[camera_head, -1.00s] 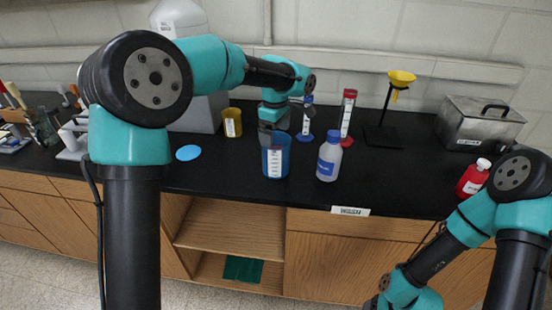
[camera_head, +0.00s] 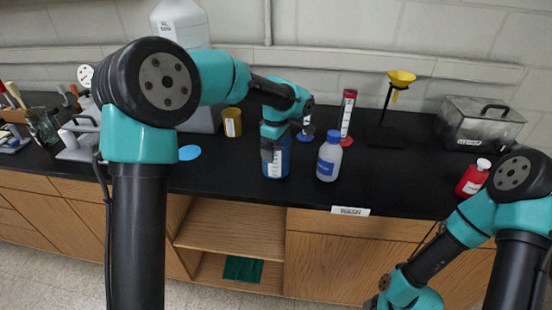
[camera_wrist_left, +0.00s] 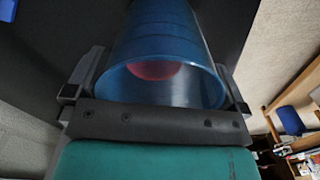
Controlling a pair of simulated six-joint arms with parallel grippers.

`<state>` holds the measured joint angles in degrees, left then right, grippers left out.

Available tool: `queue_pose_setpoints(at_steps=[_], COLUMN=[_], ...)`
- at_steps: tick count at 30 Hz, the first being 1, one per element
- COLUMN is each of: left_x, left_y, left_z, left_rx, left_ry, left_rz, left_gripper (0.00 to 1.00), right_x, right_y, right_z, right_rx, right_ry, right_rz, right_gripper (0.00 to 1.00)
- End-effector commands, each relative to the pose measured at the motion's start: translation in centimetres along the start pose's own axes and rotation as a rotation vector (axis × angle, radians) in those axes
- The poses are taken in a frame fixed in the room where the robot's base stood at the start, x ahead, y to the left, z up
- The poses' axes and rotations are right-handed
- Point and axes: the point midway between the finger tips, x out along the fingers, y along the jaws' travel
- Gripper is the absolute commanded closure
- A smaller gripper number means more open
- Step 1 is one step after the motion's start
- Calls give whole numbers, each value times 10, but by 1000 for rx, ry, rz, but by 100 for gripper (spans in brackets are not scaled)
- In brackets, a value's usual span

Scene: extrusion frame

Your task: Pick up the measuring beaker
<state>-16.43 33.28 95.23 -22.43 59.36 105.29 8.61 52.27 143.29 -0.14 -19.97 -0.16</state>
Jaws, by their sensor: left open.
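The blue measuring beaker (camera_head: 277,161) stands upright on the black bench near its front edge, with a white label on its front. My left gripper (camera_head: 270,155) reaches down over the beaker, partly covering its upper part. In the left wrist view, the translucent blue beaker (camera_wrist_left: 165,50) lies between the two open fingers, one on either side of its rim. A red patch shows inside or through it. My right gripper is not visible; only parts of that arm show at the lower right.
A white bottle with a blue cap (camera_head: 329,157) stands close to the right of the beaker. Red (camera_head: 347,116) and blue-based cylinders stand behind. A yellow cup (camera_head: 232,122) and a blue disc (camera_head: 189,152) are to the left. A yellow funnel stand (camera_head: 401,79) and metal box (camera_head: 478,123) are farther right.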

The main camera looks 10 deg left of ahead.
Motion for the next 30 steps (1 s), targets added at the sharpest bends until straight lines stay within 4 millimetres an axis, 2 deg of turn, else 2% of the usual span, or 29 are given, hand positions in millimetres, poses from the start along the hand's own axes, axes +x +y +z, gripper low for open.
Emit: queue_pose_setpoints(at_steps=[11,22,30], left_x=[0,0,-1], left_y=[0,0,0], left_z=[0,0,0], left_rx=[0,0,0], left_ry=[0,0,0], left_rz=[0,0,1], left_gripper=[0,35,36], right_x=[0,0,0], right_y=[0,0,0], right_z=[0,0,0], right_rx=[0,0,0], right_ry=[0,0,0], right_rz=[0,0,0], right_gripper=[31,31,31])
